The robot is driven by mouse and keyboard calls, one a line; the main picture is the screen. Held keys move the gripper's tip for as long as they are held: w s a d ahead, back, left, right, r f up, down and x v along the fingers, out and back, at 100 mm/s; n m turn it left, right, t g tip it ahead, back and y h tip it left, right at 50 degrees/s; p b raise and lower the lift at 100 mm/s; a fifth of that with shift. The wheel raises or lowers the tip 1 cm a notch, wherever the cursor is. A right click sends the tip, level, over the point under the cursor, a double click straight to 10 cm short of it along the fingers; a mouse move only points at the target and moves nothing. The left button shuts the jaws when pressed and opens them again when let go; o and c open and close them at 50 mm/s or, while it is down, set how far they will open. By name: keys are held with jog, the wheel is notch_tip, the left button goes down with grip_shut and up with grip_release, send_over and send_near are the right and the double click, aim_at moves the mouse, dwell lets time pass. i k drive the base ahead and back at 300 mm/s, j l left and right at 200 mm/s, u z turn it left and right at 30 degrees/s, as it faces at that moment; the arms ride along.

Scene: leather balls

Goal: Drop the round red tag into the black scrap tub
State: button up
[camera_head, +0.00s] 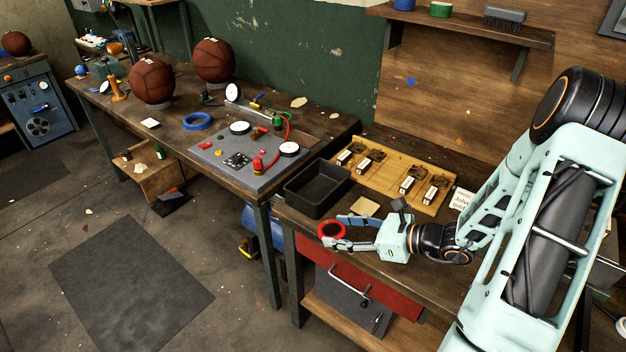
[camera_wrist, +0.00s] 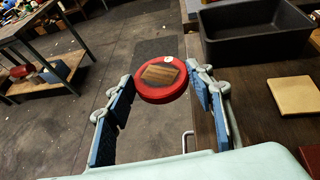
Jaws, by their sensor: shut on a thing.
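The round red tag (camera_head: 331,229) has a red rim and a brownish middle. In the wrist view the tag (camera_wrist: 146,94) shows a lighter brown patch and a small white spot near its far edge. My gripper (camera_head: 338,230) is shut on the tag, holding it between the blue-padded fingertips, which also show in the wrist view (camera_wrist: 162,80). The black scrap tub (camera_head: 307,200) stands on the wooden bench, behind the tag in the head view. In the wrist view the tub (camera_wrist: 255,50) is at the upper right, apart from the tag. Its visible inside looks empty.
A tan square (camera_head: 364,206) lies on the bench beside the tub. A yellow board (camera_head: 397,180) with several small parts is behind it. The neighbouring table holds a grey panel (camera_head: 240,165) with a red cable. Open floor lies beyond the bench's front edge.

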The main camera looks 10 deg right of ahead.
aim_at(323, 193)
jog(key=i+j+z, duration=0.15)
jog(key=i+j, duration=0.35)
jog(key=i+j+z, duration=0.2)
jog(key=i+j, duration=0.25)
jog(key=j, duration=0.25)
